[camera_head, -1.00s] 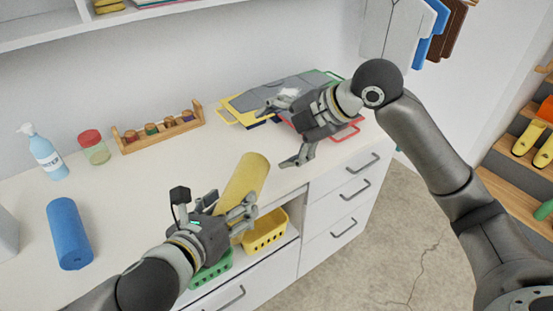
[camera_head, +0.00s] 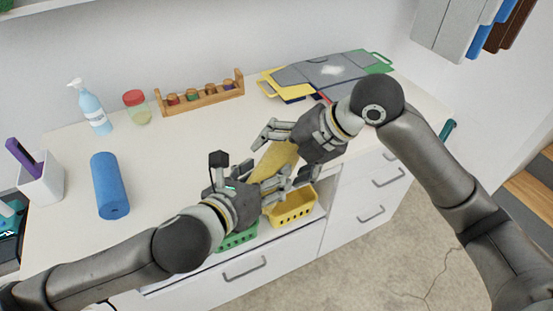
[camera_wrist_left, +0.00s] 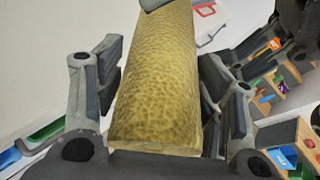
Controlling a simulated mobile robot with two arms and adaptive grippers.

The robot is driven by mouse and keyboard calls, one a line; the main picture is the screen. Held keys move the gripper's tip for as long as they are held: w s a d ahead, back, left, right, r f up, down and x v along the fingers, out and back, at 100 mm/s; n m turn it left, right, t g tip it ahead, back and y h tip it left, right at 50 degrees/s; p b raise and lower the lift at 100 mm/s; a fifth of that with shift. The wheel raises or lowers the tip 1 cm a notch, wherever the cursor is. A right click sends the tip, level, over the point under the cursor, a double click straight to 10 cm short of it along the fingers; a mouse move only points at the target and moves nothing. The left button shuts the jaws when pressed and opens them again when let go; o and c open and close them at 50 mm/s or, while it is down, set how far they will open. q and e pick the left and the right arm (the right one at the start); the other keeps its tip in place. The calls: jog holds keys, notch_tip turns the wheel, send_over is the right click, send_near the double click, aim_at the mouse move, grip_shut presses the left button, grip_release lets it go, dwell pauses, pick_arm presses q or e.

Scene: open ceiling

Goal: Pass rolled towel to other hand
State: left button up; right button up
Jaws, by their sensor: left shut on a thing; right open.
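The yellow rolled towel (camera_head: 275,162) is above the counter's front edge in the head view, tilted with its far end up and to the right. My left gripper (camera_head: 268,183) is shut on its near end. The left wrist view shows the towel (camera_wrist_left: 158,85) lengthwise between the two left fingers, with a grey part over its far end. My right gripper (camera_head: 278,140) is open at the towel's far end, with its fingers around or beside it; contact cannot be told. The hands hide parts of the towel.
A blue roll (camera_head: 110,185) lies on the white counter (camera_head: 165,165) at left. A bottle (camera_head: 93,108), a red-lidded jar (camera_head: 137,107) and a wooden rack (camera_head: 200,98) stand behind. Cutting boards (camera_head: 325,72) lie at back right. Yellow (camera_head: 292,208) and green (camera_head: 238,241) baskets sit below the hands.

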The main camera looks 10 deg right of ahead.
jog(key=shift+x, duration=1.15)
pick_arm(q)
jog(key=shift+s+d, duration=0.1)
pick_arm(e)
jog(key=c, duration=1.1)
pick_arm(q)
jog(key=o, duration=1.2)
pick_arm(e)
jog(key=shift+a+r, duration=0.15)
jog(key=shift+c, duration=0.7)
pick_arm(q)
jog(key=shift+o, duration=0.2)
